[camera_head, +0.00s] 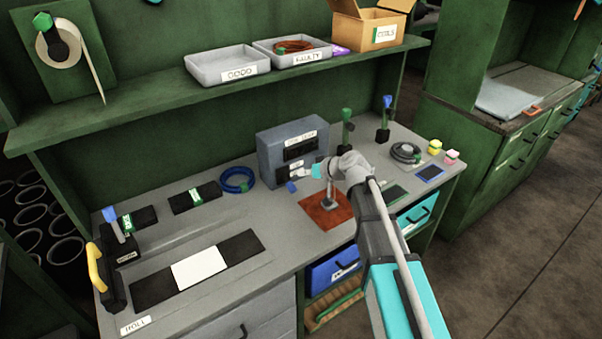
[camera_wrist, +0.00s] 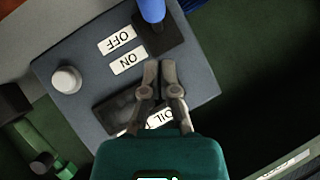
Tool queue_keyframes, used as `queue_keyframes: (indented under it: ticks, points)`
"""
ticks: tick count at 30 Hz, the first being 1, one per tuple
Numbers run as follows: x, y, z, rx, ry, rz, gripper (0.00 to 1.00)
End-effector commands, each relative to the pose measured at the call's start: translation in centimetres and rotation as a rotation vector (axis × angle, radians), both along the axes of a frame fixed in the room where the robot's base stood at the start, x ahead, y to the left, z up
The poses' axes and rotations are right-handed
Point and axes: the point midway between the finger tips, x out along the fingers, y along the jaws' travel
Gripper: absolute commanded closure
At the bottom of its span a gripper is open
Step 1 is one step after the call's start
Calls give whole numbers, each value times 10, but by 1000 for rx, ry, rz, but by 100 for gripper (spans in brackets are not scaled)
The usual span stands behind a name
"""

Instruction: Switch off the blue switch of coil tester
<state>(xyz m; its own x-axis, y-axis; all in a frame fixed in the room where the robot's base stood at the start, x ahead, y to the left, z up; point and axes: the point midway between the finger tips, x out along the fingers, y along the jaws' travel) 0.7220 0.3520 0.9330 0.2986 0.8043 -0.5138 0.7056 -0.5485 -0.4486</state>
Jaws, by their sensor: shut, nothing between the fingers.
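The coil tester (camera_head: 290,150) is a grey box standing on the bench against the back wall. Its face fills much of the wrist view (camera_wrist: 85,95), upside down, with OFF and ON labels and a round grey knob. The blue switch (camera_wrist: 152,10) rises from a dark base beside the labels, its lever towards the OFF end and cut off by the top edge. It also shows low on the tester in the head view (camera_head: 291,187). My gripper (camera_wrist: 158,68) is shut and empty in front of the face, its tips apart from the blue lever in the picture.
A brown mat (camera_head: 326,213) lies before the tester under my arm. A blue coil (camera_head: 237,180) is to its left, with green-handled and blue-handled tools (camera_head: 386,115) to the right. A shelf (camera_head: 150,100) with trays runs above.

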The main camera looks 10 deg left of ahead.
Motion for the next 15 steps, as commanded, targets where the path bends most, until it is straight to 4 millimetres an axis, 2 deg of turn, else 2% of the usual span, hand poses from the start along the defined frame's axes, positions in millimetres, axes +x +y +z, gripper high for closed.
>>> queue_keyframes:
  ticks: [3,15]
  points:
    - [1,-7,15,1,-1,0,100]
    - [-26,-67,36,0,0,-2,100]
